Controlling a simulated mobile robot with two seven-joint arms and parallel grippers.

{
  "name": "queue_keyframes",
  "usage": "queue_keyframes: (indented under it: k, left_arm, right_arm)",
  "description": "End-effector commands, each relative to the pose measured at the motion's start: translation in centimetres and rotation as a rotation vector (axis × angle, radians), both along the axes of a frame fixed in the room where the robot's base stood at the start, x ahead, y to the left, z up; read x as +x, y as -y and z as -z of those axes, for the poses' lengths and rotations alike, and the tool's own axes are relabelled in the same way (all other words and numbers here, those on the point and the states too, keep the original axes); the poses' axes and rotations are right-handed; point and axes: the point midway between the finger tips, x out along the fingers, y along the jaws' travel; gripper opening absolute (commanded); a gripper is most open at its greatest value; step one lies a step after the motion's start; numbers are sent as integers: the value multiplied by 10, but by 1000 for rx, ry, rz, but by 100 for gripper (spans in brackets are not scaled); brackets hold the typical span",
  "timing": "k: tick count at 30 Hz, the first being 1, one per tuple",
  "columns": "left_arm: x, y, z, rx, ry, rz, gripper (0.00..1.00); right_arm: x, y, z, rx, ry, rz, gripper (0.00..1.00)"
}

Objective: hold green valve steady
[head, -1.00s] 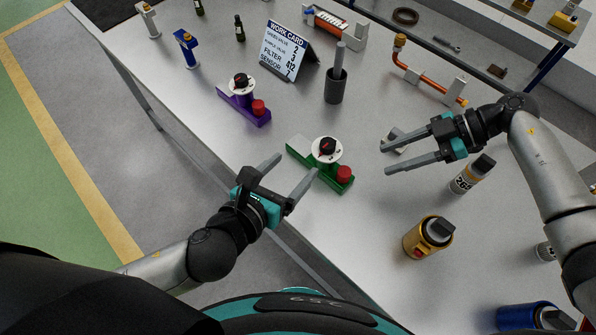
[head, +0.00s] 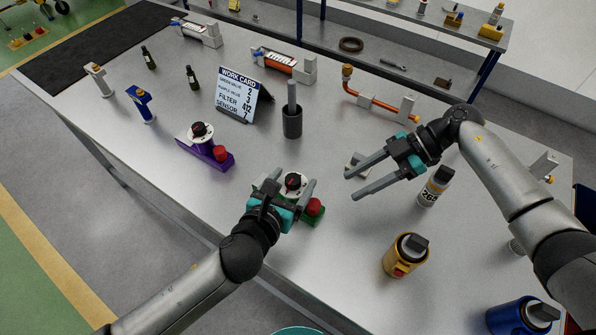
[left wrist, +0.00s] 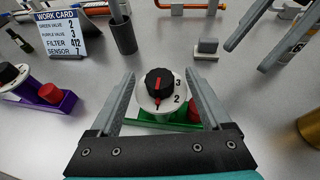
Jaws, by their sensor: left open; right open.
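The green valve (head: 312,221) sits on the table with a white numbered dial, a black knob with a red mark, and a red cap at its right end. In the left wrist view, its dial (left wrist: 172,101) lies between the open fingers, and its green base shows below. My left gripper (head: 287,188) is open around the valve, one finger on each side; I cannot tell if they touch it. The gripper hides part of the base. My right gripper (head: 349,184) is open and empty, to the right of the valve above the table.
A purple valve (head: 208,152) stands to the left. A work card (head: 237,95) and a dark cup (head: 292,121) stand behind. A small grey block (head: 357,163), a white can (head: 433,188) and a yellow canister (head: 405,256) are to the right.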

Motion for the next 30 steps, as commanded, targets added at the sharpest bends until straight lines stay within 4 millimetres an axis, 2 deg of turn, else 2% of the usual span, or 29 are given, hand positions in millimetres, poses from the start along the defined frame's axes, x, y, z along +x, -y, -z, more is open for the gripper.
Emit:
queue_keyframes:
  k: [3, 9, 21, 30]
  left_arm:
    - [14, 7, 6, -2, -1, -1, 81]
    - [27, 13, 12, -1, 0, 0, 81]
    - [32, 14, 14, -1, 0, 0, 81]
    - [31, 14, 15, 0, -2, 0, 49]
  right_arm:
    - [0, 0, 0, 0, 0, 0, 50]
    - [0, 0, 0, 0, 0, 0, 50]
    - [0, 0, 0, 0, 0, 0, 50]
    - [0, 0, 0, 0, 0, 0, 50]
